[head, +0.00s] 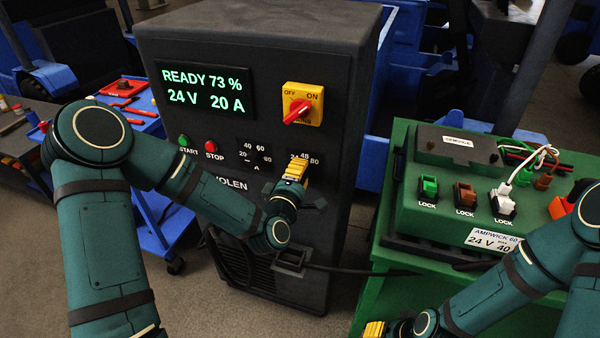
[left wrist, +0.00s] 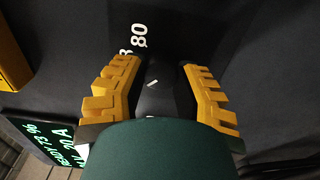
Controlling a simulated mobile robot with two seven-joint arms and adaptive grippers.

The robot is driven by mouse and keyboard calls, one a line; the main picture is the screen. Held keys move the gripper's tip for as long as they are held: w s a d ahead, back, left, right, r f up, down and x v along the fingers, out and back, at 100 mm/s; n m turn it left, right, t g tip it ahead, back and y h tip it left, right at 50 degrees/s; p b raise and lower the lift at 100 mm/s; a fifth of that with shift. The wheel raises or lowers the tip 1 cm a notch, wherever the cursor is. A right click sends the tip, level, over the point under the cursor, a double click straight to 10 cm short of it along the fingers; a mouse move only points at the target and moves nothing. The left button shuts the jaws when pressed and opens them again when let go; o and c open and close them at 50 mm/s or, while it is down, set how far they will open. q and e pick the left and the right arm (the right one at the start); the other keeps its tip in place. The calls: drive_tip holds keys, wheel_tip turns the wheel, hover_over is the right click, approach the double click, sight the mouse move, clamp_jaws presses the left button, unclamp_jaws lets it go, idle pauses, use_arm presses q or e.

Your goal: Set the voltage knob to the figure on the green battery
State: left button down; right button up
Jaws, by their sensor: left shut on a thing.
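The dark charger (head: 325,95) carries a lit display (head: 204,91) reading READY 73 %, 24 V and 20 A. My left gripper (head: 293,172) is at the right-hand dial, marked 24, 48 and 80, and hides its knob in the head view. In the left wrist view its yellow fingers (left wrist: 162,85) are shut on the black voltage knob (left wrist: 160,97), which shows a white mark; the 80 lies beyond. The green battery (head: 425,200) has a label (head: 490,241) reading AMPWICK 60, 24 V and 40. My right gripper (head: 388,328) is partly seen at the bottom edge; its opening is unclear.
The current dial (head: 255,155) is left of my left gripper, with green START (head: 183,140) and red STOP (head: 211,146) buttons farther left. A red switch on a yellow plate (head: 302,104) is above. A black cable (head: 345,268) runs from the charger towards the battery.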

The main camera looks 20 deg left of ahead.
use_arm(q)
drive_tip(key=shift+r, duration=0.1)
drive_tip(key=c, duration=0.6)
unclamp_jaws()
drive_tip(key=shift+c, duration=0.2)
drive_tip(key=shift+m, duration=0.3)
